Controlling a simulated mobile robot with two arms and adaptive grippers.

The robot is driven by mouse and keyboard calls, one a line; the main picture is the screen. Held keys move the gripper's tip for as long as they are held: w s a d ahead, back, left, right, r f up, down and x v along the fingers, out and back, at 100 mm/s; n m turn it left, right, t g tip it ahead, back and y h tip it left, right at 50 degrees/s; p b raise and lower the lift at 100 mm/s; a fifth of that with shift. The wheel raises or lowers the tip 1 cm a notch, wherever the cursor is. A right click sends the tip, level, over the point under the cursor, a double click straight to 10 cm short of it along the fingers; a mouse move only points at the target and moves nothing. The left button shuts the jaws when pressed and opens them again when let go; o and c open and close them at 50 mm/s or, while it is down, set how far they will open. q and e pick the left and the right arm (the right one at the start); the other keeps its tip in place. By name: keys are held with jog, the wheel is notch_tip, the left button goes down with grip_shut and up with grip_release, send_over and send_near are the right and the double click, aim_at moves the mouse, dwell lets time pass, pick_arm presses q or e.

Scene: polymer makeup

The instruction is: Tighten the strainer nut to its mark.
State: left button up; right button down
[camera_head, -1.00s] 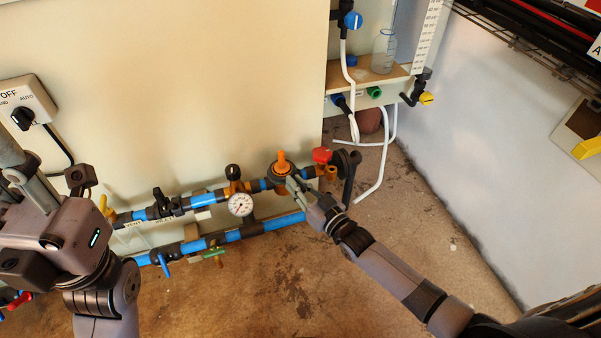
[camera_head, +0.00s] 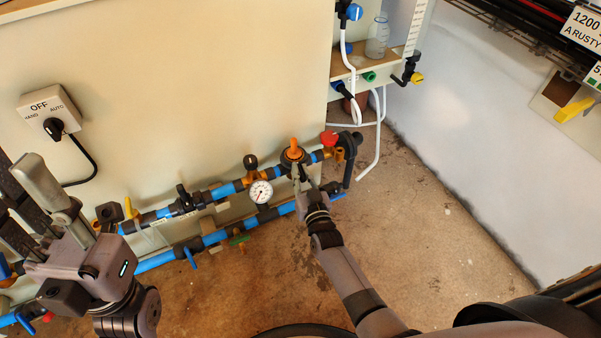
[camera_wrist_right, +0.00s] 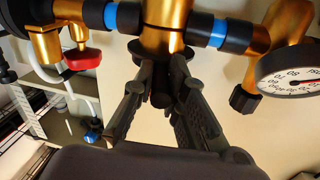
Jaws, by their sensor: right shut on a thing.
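The strainer nut appears to be the dark round part (camera_wrist_right: 162,92) below the brass body (camera_wrist_right: 163,30) in the right wrist view. My right gripper (camera_wrist_right: 161,98) has its two dark fingers on either side of this part and is shut on it. In the head view the right gripper (camera_head: 300,180) is at the pipe fitting under the orange handle (camera_head: 294,152), and the nut is hidden there. No tightening mark can be made out. My left gripper (camera_head: 25,195) is at the far left, away from the fitting; its jaw opening is unclear.
A pressure gauge (camera_head: 260,192) and red valve handle (camera_head: 329,138) flank the fitting. A blue pipe (camera_head: 215,237) runs below it. White hoses (camera_head: 377,140) hang at the right. A switch box (camera_head: 48,110) reads OFF. The floor (camera_head: 410,230) right of my arm is clear.

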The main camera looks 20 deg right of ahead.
dwell(0.3)
jog(key=c, duration=1.6)
grip_release()
jog(key=shift+a, duration=0.1)
jog(key=shift+s+f, duration=0.1)
jog(key=shift+s, duration=0.35)
jog(key=s, duration=1.1)
